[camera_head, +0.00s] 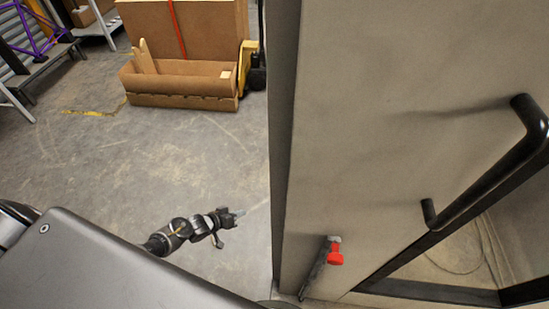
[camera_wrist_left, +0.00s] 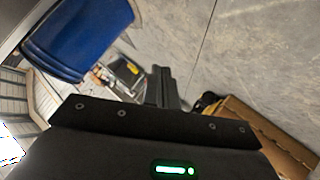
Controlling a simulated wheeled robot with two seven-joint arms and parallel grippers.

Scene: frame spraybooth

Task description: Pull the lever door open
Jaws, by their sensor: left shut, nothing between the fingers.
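A beige door-like panel (camera_head: 385,60) fills the right of the head view. It carries a long black bar handle (camera_head: 490,178) with bent ends. Lower down is a black lever-like part (camera_head: 315,270) with a red piece (camera_head: 335,254); I cannot tell exactly how it is mounted. My left gripper (camera_head: 238,213) is shut and empty, left of the panel's near edge and apart from both handles. My right gripper is not in view.
Cardboard boxes (camera_head: 185,82) stand on the floor at the back, beside a yellow jack (camera_head: 246,65). A dark frame edge (camera_head: 283,120) runs down the panel's left side. The left wrist view shows a blue barrel (camera_wrist_left: 78,35). The grey floor (camera_head: 150,155) between is largely clear.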

